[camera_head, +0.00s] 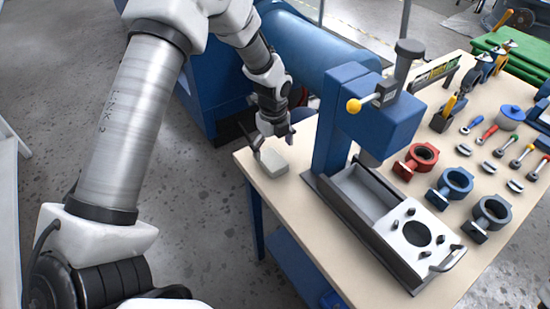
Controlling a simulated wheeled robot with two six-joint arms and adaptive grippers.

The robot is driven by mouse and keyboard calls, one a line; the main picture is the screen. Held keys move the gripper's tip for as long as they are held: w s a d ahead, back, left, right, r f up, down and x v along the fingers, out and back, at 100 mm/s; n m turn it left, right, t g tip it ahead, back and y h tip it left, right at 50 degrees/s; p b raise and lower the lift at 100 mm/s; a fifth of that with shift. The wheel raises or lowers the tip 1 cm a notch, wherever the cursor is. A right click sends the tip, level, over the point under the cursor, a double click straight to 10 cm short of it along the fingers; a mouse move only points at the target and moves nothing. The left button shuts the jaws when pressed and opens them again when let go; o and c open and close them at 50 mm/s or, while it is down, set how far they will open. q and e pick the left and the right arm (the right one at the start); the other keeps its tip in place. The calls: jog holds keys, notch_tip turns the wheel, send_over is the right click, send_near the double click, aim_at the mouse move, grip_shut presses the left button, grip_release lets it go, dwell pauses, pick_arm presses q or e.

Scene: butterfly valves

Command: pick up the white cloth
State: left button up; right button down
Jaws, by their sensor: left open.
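The white cloth (271,162) lies as a small folded, off-white block on the near left corner of the workbench. My left gripper (267,146) is just above the cloth, pointing down, with its fingers spread open. One finger reaches down beside the cloth's left edge. I cannot tell whether the fingers touch it. My right gripper is not in view.
A blue press (365,110) with a yellow-knobbed lever stands right of the cloth, with a grey tray fixture (365,195) before it. Red, blue and grey valve bodies (415,160) and several tools lie farther right. The workbench (300,225) is bare in front of the cloth.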

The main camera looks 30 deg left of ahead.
aim_at(272, 160)
pick_arm(q)
jog(key=f, duration=0.5)
jog(key=shift+w+a+p, duration=0.3)
jog(key=shift+a, duration=0.1)
jog(key=shift+s+d+r, duration=0.1)
jog(key=shift+s+r, duration=0.05)
jog(key=shift+s, duration=0.05)
jog(key=shift+c, duration=1)
jog(key=c, duration=1)
jog(key=shift+o, duration=0.2)
jog(key=shift+w+r, duration=0.1)
jog(key=shift+r, duration=0.35)
notch_tip(272, 160, up, 9)
jog(key=shift+b, duration=0.45)
